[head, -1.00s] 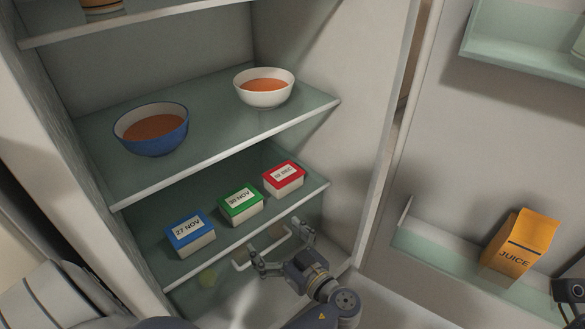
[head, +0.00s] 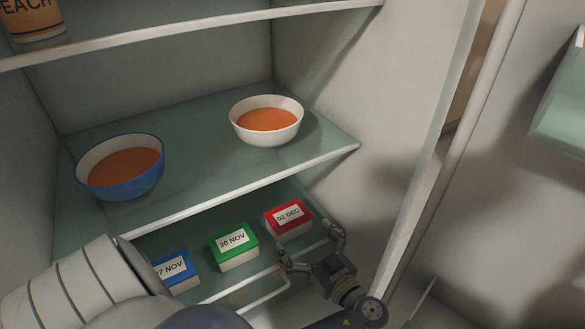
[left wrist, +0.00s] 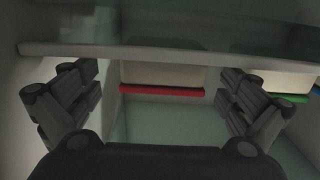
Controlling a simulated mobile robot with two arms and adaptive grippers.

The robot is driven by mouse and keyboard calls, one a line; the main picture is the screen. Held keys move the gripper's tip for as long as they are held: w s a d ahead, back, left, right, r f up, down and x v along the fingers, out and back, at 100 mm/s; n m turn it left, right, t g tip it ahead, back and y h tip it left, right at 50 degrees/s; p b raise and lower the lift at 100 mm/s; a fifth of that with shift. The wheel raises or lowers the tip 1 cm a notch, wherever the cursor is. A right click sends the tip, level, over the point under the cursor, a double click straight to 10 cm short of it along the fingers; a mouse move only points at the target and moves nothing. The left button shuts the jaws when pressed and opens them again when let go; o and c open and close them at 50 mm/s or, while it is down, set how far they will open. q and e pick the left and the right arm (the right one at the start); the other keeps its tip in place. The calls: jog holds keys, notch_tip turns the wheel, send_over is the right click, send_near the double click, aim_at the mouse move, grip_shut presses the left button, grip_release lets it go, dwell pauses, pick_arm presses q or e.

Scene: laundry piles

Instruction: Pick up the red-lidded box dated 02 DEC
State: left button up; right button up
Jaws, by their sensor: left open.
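The red-lidded box (head: 289,219), its label reading 02 DEC, sits on the lower fridge shelf (head: 215,294), rightmost in a row of lidded boxes. My left gripper (head: 309,246) is open and empty just in front of this box, at the shelf's front edge. In the left wrist view, which looks upside down, the pale box body and its red lid (left wrist: 162,91) show between the spread fingers, farther in and apart from them. My right gripper is not in view.
A green-lidded box (head: 234,246) marked 30 NOV stands left of the red one. A blue-lidded box (head: 175,272) is farther left, partly hidden by my arm. The upper shelf (head: 220,172), with a blue bowl (head: 121,167) and a white bowl (head: 266,121), overhangs them.

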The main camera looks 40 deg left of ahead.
aim_at(289, 220)
pick_arm(q)
jog(key=x, duration=0.2)
jog(key=b+x, duration=0.1)
jog(key=x, duration=0.1)
jog(key=b+x, duration=0.1)
jog(key=x, duration=0.1)
jog(key=shift+s+a+r, duration=0.1)
jog(key=shift+a+r, duration=0.15)
jog(key=shift+r, duration=0.1)
jog(key=shift+c, duration=0.2)
jog(key=c, duration=1.1)
